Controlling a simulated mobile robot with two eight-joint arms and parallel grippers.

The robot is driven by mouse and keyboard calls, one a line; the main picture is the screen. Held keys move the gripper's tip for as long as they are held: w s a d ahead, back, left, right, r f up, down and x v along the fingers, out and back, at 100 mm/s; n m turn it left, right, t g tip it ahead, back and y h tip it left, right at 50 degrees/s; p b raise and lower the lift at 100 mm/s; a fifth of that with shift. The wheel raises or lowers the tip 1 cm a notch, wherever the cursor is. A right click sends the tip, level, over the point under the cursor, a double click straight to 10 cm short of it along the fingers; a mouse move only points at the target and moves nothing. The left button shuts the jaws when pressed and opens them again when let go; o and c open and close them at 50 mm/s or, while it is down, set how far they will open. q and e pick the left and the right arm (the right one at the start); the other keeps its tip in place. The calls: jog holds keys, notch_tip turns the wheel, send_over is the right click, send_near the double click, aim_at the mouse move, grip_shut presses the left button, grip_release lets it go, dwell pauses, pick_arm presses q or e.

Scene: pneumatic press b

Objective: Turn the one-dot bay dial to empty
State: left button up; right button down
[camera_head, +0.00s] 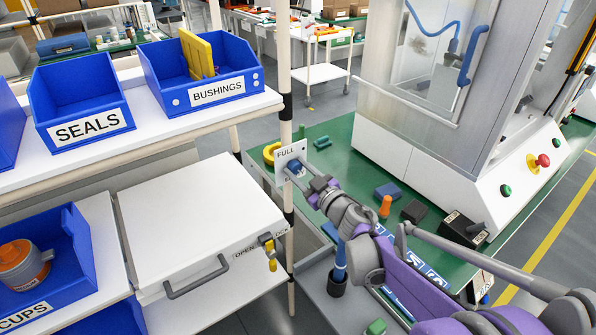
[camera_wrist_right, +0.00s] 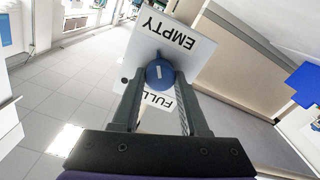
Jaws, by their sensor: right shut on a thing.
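The blue dial (camera_head: 294,167) sits on a white plate (camera_head: 284,156) fixed to the shelf post, beside the green bench. In the right wrist view, the dial (camera_wrist_right: 160,73) is a round blue knob with a short white mark. The plate (camera_wrist_right: 146,40) there reads EMPTY on one side of the dial and FULL on the other, with one small dark dot near its edge. My right gripper (camera_wrist_right: 160,84) is shut on the dial, a finger on each side. In the head view, the right gripper (camera_head: 303,176) partly hides the dial and plate. My left gripper is not in view.
Blue bins marked SEALS (camera_head: 85,105) and BUSHINGS (camera_head: 205,75) stand on the upper shelf at left. A white lidded box (camera_head: 195,215) with a handle and yellow latch is below. The white press (camera_head: 440,150) stands on the green bench (camera_head: 345,150), with small loose parts.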

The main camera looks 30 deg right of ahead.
jog(key=shift+m, duration=2.3)
jog(key=shift+c, duration=2.1)
grip_release()
notch_tip(320, 180, up, 10)
jog(key=shift+r+p, duration=0.1)
jog(key=shift+p, duration=0.7)
